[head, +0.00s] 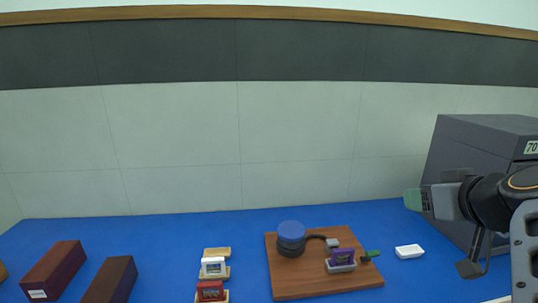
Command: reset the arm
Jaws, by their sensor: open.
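My arm reaches in from the right edge in the head view. My gripper (414,200) is raised above the right part of the blue bench, in front of the dark grey cabinet, and points left. It is open, and nothing shows between its fingers. The fingers are seen nearly side-on, so the gap is hard to make out.
A wooden board (315,285) bears a blue-topped round device (291,238) and a purple piece in a grey holder (342,259). A white block (409,251) lies right of it. White (213,267) and red (210,290) pieces sit on wooden stands. Dark boxes (56,269) stand left. The grey cabinet (466,160) is behind my gripper.

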